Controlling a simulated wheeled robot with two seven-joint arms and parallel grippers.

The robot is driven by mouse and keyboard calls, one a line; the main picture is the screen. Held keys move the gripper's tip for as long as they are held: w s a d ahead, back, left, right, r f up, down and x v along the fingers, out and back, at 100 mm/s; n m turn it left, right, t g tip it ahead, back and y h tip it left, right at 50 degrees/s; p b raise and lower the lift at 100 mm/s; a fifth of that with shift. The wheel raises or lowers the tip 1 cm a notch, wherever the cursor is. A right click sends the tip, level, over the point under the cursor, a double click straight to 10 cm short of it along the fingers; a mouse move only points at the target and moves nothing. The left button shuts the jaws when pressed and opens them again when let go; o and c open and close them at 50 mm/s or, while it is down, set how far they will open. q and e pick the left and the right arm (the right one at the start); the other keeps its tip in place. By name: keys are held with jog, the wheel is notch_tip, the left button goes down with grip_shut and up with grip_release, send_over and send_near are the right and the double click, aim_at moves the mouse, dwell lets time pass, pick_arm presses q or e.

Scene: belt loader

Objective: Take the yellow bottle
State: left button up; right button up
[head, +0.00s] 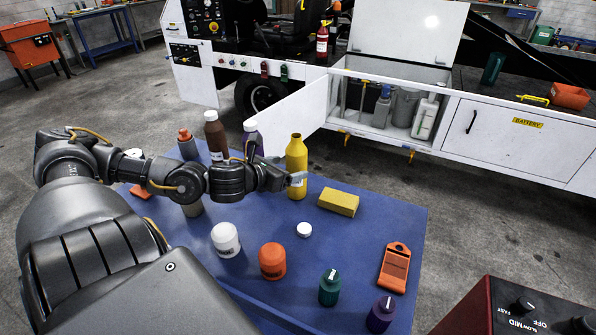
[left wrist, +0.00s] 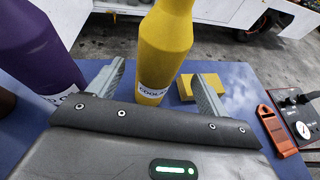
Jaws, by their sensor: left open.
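The yellow bottle (head: 297,162) stands upright on the blue table, towards its far side. My left gripper (head: 300,179) reaches in from the left, close beside the bottle's lower body. In the left wrist view the yellow bottle (left wrist: 163,50) rises just beyond the open fingers (left wrist: 160,85), between them in the picture. A label shows low on its front. I cannot tell how far it stands between the fingertips. My right gripper is in neither view.
A purple bottle (left wrist: 35,45) stands left of the gripper. A yellow block (head: 339,202) lies right of the bottle. Nearer on the blue table (head: 330,240) are a white cap (head: 304,229), an orange jar (head: 272,261) and a white jar (head: 226,240). The white vehicle's open door (head: 285,123) is behind.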

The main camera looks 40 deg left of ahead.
pick_arm(q)
jog(key=shift+w, duration=0.15)
jog(key=shift+w+a+p, duration=0.15)
jog(key=shift+w+p, duration=0.5)
jog(key=shift+w, duration=0.05)
jog(key=p+x, duration=0.1)
jog(key=x, duration=0.2)
jog(key=shift+w+f, duration=0.25)
jog(key=shift+w, duration=0.05)
jog(key=c, duration=1.4)
